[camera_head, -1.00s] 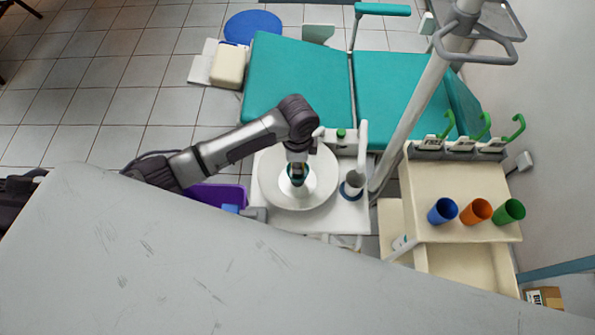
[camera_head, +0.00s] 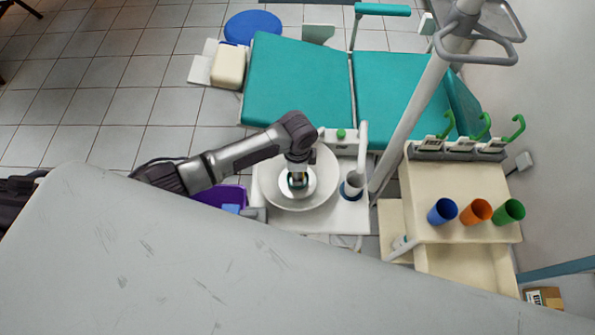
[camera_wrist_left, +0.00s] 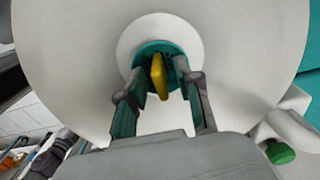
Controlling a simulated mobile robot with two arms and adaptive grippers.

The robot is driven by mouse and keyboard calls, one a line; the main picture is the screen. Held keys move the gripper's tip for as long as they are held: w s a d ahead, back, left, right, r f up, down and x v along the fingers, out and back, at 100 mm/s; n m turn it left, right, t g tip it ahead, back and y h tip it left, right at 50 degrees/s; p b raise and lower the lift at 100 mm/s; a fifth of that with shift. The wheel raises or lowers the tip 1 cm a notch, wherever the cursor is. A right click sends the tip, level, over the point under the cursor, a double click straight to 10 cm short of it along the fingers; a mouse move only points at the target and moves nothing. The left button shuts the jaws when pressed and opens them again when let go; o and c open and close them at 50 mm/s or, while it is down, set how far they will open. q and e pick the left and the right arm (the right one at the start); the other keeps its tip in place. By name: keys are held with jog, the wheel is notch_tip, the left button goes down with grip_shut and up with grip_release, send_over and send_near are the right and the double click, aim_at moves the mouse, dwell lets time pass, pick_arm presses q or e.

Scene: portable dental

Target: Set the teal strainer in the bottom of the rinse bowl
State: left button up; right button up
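The teal strainer (camera_wrist_left: 160,52) is a round, perforated piece with an upright yellow tab (camera_wrist_left: 158,77). In the left wrist view it lies over the pale inner circle at the middle of the white rinse bowl (camera_wrist_left: 230,85), and appears to be at the bottom. The bowl (camera_head: 327,172) also shows in the head view. My left gripper (camera_wrist_left: 160,78) is over the strainer, its two fingers spread on either side of the yellow tab with gaps visible. In the head view my left gripper (camera_head: 298,178) points down into the bowl and mostly hides the strainer. My right gripper is not in view.
A cart (camera_head: 440,185) holds blue, orange and green cups. A grey surface (camera_head: 200,270) fills the foreground.

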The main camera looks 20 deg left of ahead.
pick_arm(q)
jog(key=shift+r, duration=0.1)
notch_tip(320, 180, up, 12)
dwell(0.6)
jog(key=shift+s, duration=0.1)
dwell(0.4)
